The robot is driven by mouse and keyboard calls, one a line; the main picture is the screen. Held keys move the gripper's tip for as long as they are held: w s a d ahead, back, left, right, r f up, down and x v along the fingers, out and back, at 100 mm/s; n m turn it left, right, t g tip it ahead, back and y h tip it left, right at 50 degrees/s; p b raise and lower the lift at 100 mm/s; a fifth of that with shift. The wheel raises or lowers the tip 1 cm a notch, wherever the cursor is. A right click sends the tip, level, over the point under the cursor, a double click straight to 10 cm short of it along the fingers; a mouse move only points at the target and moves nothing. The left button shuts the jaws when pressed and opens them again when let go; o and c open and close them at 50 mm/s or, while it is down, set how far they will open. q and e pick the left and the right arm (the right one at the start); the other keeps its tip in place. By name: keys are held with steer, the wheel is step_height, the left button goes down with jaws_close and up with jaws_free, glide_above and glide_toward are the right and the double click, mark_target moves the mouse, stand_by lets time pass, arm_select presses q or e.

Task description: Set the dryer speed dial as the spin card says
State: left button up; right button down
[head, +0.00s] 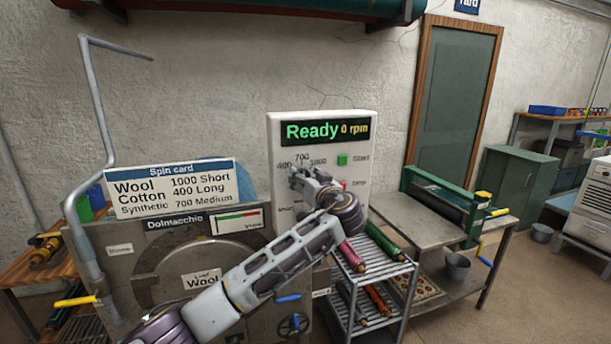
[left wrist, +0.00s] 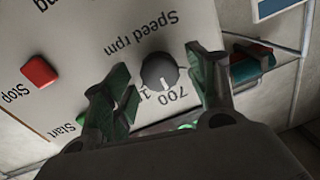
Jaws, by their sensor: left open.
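The spin card (head: 172,187) reads Wool 1000 Short, Cotton 400 Long, Synthetic 700 Medium. The load label (head: 202,280) on the machine reads Wool. The white control panel (head: 283,138) shows Ready, 0 rpm on its display (head: 325,131), above the marks 400, 700 and 1000. The grey speed dial (left wrist: 160,71) shows in the left wrist view, upside down; its light mark seems to face the 700 side. My left gripper (head: 301,177) is open at the dial, its fingers (left wrist: 158,74) on either side; contact cannot be told. In the head view it hides the dial. My right gripper is out of view.
The green Start button (head: 342,160) and red Stop button (left wrist: 40,71) are on the same panel, beside the dial. A wire rack (head: 385,272) with coloured rolls stands right of the machine. A wringer table (head: 400,217) stands farther right.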

arm_select(q)
steer(key=shift+w, duration=0.25)
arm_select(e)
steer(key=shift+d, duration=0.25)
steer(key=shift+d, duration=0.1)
arm_select(q)
steer(key=c, duration=1)
steer(key=shift+c, duration=0.2)
